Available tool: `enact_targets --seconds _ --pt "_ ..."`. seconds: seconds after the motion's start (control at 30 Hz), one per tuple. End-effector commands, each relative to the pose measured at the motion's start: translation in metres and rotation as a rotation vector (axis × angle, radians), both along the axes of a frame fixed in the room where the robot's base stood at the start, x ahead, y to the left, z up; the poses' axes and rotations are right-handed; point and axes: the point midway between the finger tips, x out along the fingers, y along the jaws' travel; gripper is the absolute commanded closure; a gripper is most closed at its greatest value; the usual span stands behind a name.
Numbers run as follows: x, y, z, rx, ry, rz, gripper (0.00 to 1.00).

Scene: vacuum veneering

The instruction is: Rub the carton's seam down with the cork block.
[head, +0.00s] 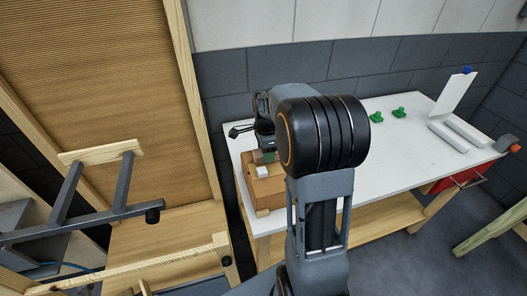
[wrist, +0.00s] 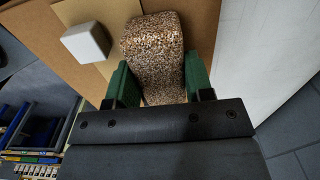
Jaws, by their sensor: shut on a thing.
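The cork block (wrist: 152,45) is a speckled brown block in the wrist view. My gripper (wrist: 157,78) is shut on it, with green fingers on its two sides. The brown cardboard carton (wrist: 38,32) lies beneath, and it also shows in the head view (head: 268,190) at the table's left end. A paler tan strip (wrist: 98,12), seemingly the seam, runs along the carton's top and goes out of sight behind the cork block. I cannot tell whether the block touches the carton. In the head view my arm hides part of my gripper (head: 264,156).
A small white block (wrist: 86,42) sits on the carton, left of the cork block. The white tabletop (head: 400,150) is clear in the middle, with green objects (head: 388,115) behind and white pieces (head: 458,133) at the far right. A wooden-framed panel (head: 100,70) stands left.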

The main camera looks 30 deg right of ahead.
Motion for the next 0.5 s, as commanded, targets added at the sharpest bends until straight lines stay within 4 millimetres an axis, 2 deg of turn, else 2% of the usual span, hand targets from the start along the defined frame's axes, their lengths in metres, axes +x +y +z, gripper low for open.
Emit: enact_targets --seconds 0.5 --pt "-0.004 -0.018 0.0 0.0 0.0 -0.002 0.73"
